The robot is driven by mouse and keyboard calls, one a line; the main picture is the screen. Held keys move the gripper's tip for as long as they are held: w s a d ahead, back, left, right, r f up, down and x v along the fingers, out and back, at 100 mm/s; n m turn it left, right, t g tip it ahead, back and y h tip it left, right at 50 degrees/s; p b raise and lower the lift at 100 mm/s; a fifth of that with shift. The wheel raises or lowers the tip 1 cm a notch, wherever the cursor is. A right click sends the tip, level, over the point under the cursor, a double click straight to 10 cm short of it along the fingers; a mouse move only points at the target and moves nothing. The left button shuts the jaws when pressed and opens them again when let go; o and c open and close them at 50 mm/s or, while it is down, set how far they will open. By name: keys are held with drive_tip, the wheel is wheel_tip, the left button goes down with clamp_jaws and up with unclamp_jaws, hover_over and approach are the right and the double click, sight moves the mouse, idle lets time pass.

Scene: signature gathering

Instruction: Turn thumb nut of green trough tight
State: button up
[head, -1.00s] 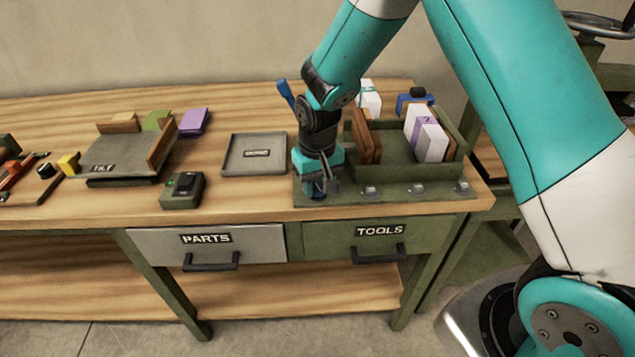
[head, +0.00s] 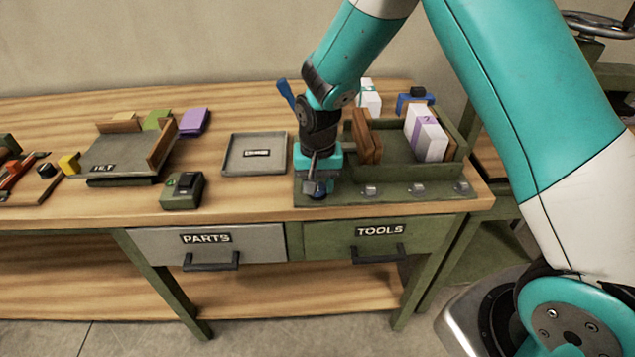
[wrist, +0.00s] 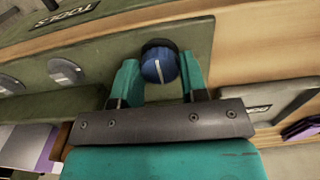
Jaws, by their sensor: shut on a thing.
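The green trough (head: 405,197) stands at the right end of the bench, with a flat front ledge. The blue thumb nut (wrist: 158,66), a round knob with a pale line across its top, sits on that ledge's left end; a bit of it shows below my gripper in the head view (head: 317,195). My gripper (head: 318,187) points down over it. In the wrist view my gripper (wrist: 158,80) has one teal finger on each side of the nut, shut on it. The pale line runs nearly along the fingers, slightly tilted.
Inside the trough stand brown boards (head: 367,140) and white and purple blocks (head: 427,137). A grey tray (head: 255,154) and a small green device (head: 182,190) lie to the left.

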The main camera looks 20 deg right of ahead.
drive_tip(key=shift+w+r, duration=0.1)
drive_tip(key=o, duration=0.9)
wheel_tip(320, 180, up, 17)
drive_tip(key=shift+r+b, duration=0.15)
drive_tip(key=shift+b, duration=0.75)
drive_tip(key=s+a+r+n+y, duration=0.1)
drive_tip(key=s+n, duration=0.2)
drive_tip(key=s, duration=0.5)
drive_tip(key=s+a+n+y, duration=0.1)
drive_tip(key=s+n, duration=0.3)
drive_tip(key=s, duration=0.5)
drive_tip(key=s+a+r+n+y, duration=0.1)
drive_tip(key=s+a+n+y, duration=0.1)
drive_tip(key=s, duration=0.6)
drive_tip(key=shift+s+a+r+n, duration=0.2)
drive_tip(key=shift+a+r+n, duration=0.25)
drive_tip(key=shift+n, duration=0.45)
